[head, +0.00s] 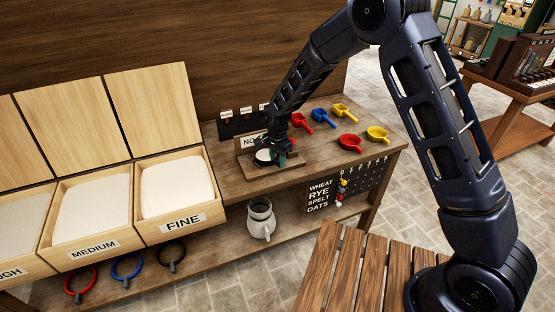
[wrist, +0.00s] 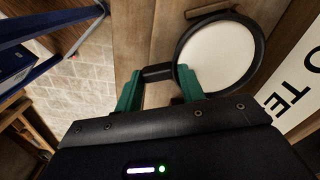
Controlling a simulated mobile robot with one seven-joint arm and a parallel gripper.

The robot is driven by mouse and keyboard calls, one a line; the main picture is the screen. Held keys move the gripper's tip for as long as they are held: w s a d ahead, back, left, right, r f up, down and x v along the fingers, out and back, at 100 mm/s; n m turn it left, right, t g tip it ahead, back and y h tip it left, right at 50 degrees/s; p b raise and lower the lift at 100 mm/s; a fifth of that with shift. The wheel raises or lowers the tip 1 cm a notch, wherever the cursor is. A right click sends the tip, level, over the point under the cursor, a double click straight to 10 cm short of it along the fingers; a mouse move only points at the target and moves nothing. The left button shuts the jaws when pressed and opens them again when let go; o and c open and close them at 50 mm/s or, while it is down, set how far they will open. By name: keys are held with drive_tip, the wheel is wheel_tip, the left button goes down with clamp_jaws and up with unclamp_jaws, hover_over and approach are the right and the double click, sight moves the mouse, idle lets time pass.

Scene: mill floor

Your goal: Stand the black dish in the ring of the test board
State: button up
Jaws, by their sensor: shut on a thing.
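My gripper (head: 281,158) is low over the bench at the test board (head: 262,174). In the wrist view its green fingers (wrist: 158,76) are shut on the short handle of the black dish (wrist: 263,52). The dish is round, level, and has a white filling. It is over or on the wooden board, beside the white sign (wrist: 302,88).
Red, blue and yellow scoops (head: 348,142) lie on the bench to the right. A small dark rack (head: 236,124) stands behind the board. Flour bins (head: 178,190) stand at left. A pale jug (head: 260,218) is on the lower shelf, and a slatted table (head: 345,265) is in front.

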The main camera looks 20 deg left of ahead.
drive_tip(key=o, duration=1.2)
wheel_tip(320, 180, up, 10)
drive_tip(key=w+d+r+n+t, duration=0.1)
drive_tip(key=w+d+r, duration=0.1)
drive_tip(key=d+r, duration=0.7)
drive_tip(key=w+d+r+y, duration=0.1)
drive_tip(key=w+d+r, duration=0.3)
drive_tip(key=d, duration=0.9)
drive_tip(key=w+d+r+n+t, duration=0.1)
drive_tip(key=d+r, duration=0.8)
drive_tip(key=d, duration=0.2)
drive_tip(key=s+d+r+n+t, duration=0.1)
drive_tip(key=s+d+r, duration=0.15)
drive_tip(key=d, duration=0.55)
drive_tip(key=s+d+r, duration=0.2)
drive_tip(key=s+d, duration=0.2)
drive_tip(key=d, duration=0.4)
drive_tip(key=shift+n+t+h, duration=0.5)
drive_tip(key=shift+n+t, duration=0.2)
drive_tip(key=shift+t, duration=0.1)
drive_tip(key=s+d, duration=0.3)
drive_tip(key=s, duration=0.1)
drive_tip(key=s+d, duration=0.8)
drive_tip(key=shift+s+f, duration=0.3)
drive_tip(key=shift+f, duration=0.05)
